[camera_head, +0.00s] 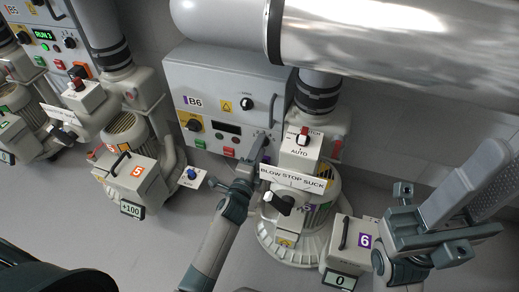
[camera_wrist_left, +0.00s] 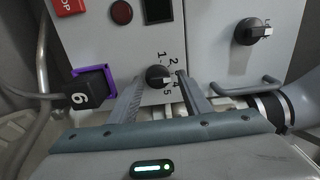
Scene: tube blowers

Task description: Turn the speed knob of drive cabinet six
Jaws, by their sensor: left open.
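Drive cabinet six is the grey box marked B6 (camera_head: 178,78) in the head view. Its front panel (camera_wrist_left: 215,75) fills much of the left wrist view. The small black knob (camera_wrist_left: 157,76) with a number scale beside it sits low on that panel. My left gripper (camera_head: 258,148) is at the panel's lower right in the head view, covering this area. In the left wrist view the open left gripper (camera_wrist_left: 159,84) has one finger on each side of the knob; contact is unclear. My right gripper is at the lower right of the head view, its jaw state unclear.
Another black knob (camera_head: 247,103) sits higher on the panel. A yellow-backed switch (camera_head: 192,125) and red button (camera_head: 229,152) are to the left. The BLOW STOP SUCK unit (camera_head: 292,179) stands close beside my left gripper. A silver pipe (camera_head: 390,35) crosses above.

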